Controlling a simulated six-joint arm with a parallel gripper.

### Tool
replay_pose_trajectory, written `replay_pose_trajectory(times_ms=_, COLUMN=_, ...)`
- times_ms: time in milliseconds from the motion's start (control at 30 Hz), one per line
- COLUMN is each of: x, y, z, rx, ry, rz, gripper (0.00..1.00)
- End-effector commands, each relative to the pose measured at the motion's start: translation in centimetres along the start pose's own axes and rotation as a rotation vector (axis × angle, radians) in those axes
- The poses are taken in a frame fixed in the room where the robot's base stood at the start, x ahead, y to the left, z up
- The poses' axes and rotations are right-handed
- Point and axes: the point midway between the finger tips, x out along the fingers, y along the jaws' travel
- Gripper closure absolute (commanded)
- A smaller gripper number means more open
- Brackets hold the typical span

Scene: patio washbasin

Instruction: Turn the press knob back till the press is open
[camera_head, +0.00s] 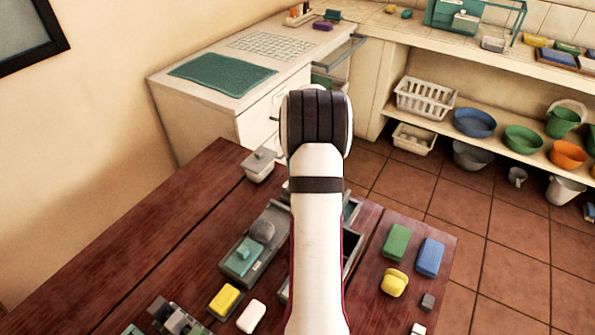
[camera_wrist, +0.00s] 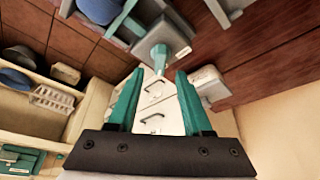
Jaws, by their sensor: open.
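My gripper (camera_wrist: 155,76) is open and empty in the wrist view, its two teal fingers spread apart. Beyond the fingertips, a teal knob-like part (camera_wrist: 159,54) stands at a grey block (camera_wrist: 168,32) on the table; this looks like the press and its knob. It shows between the finger lines, apart from them. In the head view, a grey device (camera_head: 236,266) with a rounded grey part and a teal block lies on the table left of my arm; I cannot tell for sure that it is the same press. My arm hides the fingers there.
A compartment tray (camera_head: 352,246) is partly hidden behind my arm. A lidded box (camera_head: 259,166) stands at the table's far edge. Yellow (camera_head: 225,299), green (camera_head: 396,243) and blue (camera_head: 430,257) blocks lie around. White drawers (camera_head: 262,118) and a shelf of bowls stand beyond.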

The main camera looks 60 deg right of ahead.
Motion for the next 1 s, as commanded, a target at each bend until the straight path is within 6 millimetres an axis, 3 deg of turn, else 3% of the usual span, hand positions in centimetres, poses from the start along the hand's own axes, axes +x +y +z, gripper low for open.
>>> replay_pose_trajectory(times_ms=100, x=2.3, y=0.0, z=0.1, rx=0.001, ry=-0.001, rz=-0.001, gripper=0.50)
replay_pose_trajectory(times_ms=200, x=3.4, y=0.0, z=0.0, rx=0.001, ry=0.000, rz=0.000, gripper=0.50)
replay_pose_trajectory(times_ms=533, x=4.0, y=0.0, z=0.0, rx=0.000, ry=0.001, rz=0.000, gripper=0.50)
replay_pose_trajectory(times_ms=567, x=4.0, y=0.0, z=0.0, rx=0.000, ry=0.000, rz=0.000, gripper=0.52)
replay_pose_trajectory(times_ms=833, x=3.9, y=0.0, z=0.0, rx=0.000, ry=0.000, rz=0.000, gripper=1.00)
replay_pose_trajectory(times_ms=1000, x=3.9, y=0.0, z=0.0, rx=0.000, ry=0.000, rz=0.000, gripper=1.00)
